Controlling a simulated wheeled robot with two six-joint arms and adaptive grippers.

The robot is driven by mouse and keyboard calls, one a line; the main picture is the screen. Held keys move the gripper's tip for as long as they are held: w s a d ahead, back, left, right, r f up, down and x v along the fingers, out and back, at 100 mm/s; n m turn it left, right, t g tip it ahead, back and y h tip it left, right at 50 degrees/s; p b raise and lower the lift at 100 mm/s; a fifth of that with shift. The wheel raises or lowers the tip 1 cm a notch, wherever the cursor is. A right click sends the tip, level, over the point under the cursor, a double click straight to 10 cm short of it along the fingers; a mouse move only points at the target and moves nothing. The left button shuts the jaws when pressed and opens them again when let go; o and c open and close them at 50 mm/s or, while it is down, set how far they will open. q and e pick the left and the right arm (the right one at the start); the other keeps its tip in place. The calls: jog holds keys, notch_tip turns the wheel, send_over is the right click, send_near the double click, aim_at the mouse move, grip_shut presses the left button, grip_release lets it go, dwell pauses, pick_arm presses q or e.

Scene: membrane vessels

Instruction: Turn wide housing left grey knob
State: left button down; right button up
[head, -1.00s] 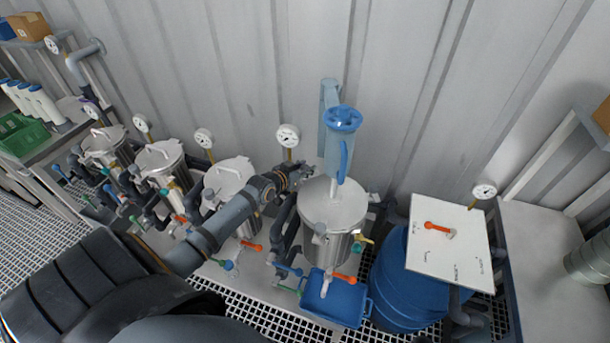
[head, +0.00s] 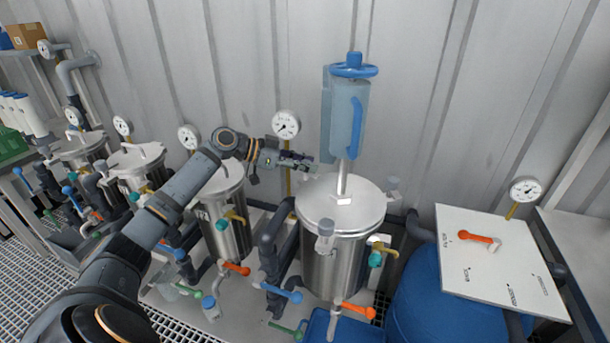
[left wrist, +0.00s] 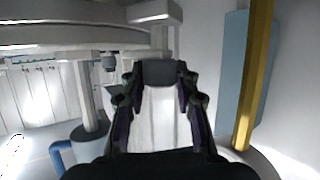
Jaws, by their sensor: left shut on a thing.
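The wide housing (head: 335,255) is a large steel vessel with a flat lid, right of the middle in the head view. Grey knobs sit around its lid: a front one (head: 325,232), a right one (head: 392,186) and the left grey knob (head: 312,169). My left gripper (head: 305,160) reaches in from the left at the lid's left back edge. It is shut on the left knob, which its fingers mostly hide. In the left wrist view, a dark grey block (left wrist: 160,72) shows between the fingertips. My right gripper is not in view.
A gauge (head: 285,124) on a yellow pipe is close behind my gripper. Narrower steel housings (head: 222,215) stand to the left. A blue barrel (head: 425,290) under a white board (head: 495,260) is at the right.

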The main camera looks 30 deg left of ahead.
pick_arm(q)
jog(key=shift+m+g+h, duration=0.4)
jog(key=shift+m, duration=0.1)
jog(key=shift+g, duration=0.3)
jog(key=c, duration=1)
grip_release()
